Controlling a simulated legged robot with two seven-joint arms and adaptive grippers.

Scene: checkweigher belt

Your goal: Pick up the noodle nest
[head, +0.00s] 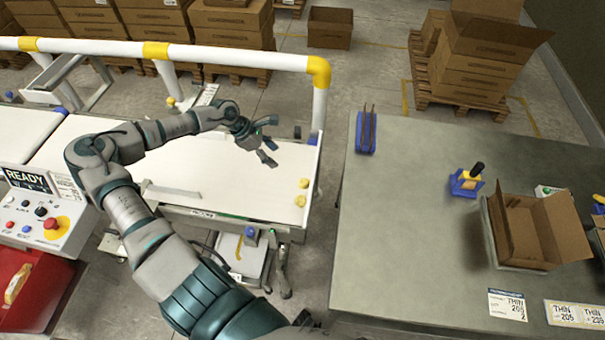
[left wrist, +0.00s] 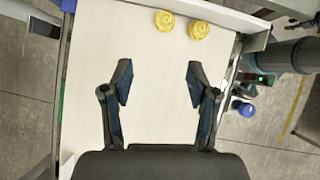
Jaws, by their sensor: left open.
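Two yellow noodle nests lie close together at the right end of the white belt (head: 230,165). In the head view, one nest (head: 304,183) is just above the other nest (head: 300,201). In the left wrist view, one nest (left wrist: 164,20) and the other nest (left wrist: 199,29) show near the top, beyond the fingertips. My left gripper (head: 271,141) is open and empty over the belt, up and left of the nests in the head view. Its two fingers (left wrist: 158,85) are spread wide in the left wrist view, with bare belt between them. My right gripper is not in view.
A white rail (head: 230,54) with yellow bands runs behind the belt. A grey table (head: 400,230) stands to the right, with an open cardboard box (head: 515,225) and a blue holder (head: 366,132). A control panel (head: 40,210) reading READY is at the left.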

